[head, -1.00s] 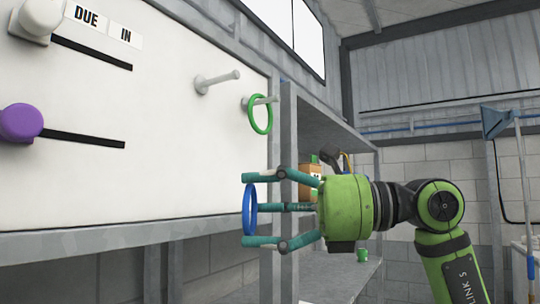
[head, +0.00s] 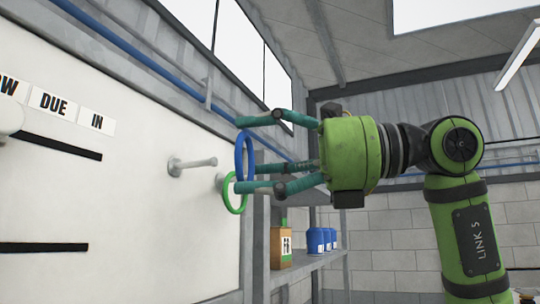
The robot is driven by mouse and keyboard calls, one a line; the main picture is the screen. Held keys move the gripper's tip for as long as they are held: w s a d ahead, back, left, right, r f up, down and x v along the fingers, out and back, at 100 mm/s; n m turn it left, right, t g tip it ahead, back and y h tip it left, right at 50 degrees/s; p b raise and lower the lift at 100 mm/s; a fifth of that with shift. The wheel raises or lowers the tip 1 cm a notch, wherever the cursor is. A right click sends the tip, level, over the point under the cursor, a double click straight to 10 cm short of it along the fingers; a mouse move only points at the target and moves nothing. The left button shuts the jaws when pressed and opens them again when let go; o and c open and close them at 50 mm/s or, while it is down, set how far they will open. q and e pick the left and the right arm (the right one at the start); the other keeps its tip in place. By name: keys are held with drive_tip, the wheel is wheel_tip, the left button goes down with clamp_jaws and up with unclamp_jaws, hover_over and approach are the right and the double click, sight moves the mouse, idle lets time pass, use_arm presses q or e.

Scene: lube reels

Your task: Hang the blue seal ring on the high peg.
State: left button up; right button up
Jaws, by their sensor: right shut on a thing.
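The blue seal ring (head: 251,150) stands upright, seen nearly edge-on, in the fingers of my right gripper (head: 246,156). The gripper is shut on it, reaching in from the right. A bare pale peg (head: 196,163) sticks out of the white board, left of the ring and at about its height in the picture. A green ring (head: 232,207) hangs on a second peg (head: 222,183), partly hidden behind the lower finger. The blue ring overlaps the green one's top in the picture; I cannot tell their gap in depth. My left gripper is out of view.
Right of the board, a shelf (head: 308,266) holds a brown box (head: 281,248) and blue containers (head: 322,240).

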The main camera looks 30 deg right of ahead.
sight(213, 165)
drive_tip(key=shift+w+a+f, duration=0.15)
drive_tip(key=shift+w+a, duration=0.9)
drive_tip(key=shift+w, duration=0.3)
drive_tip(key=shift+w+a+f, duration=0.15)
drive_tip(key=shift+w+a, duration=0.85)
drive_tip(key=shift+w, duration=0.3)
drive_tip(key=shift+w+a+f, duration=0.35)
drive_tip(key=shift+w+f, duration=0.1)
drive_tip(key=o, duration=0.9)
drive_tip(key=v, duration=1.2)
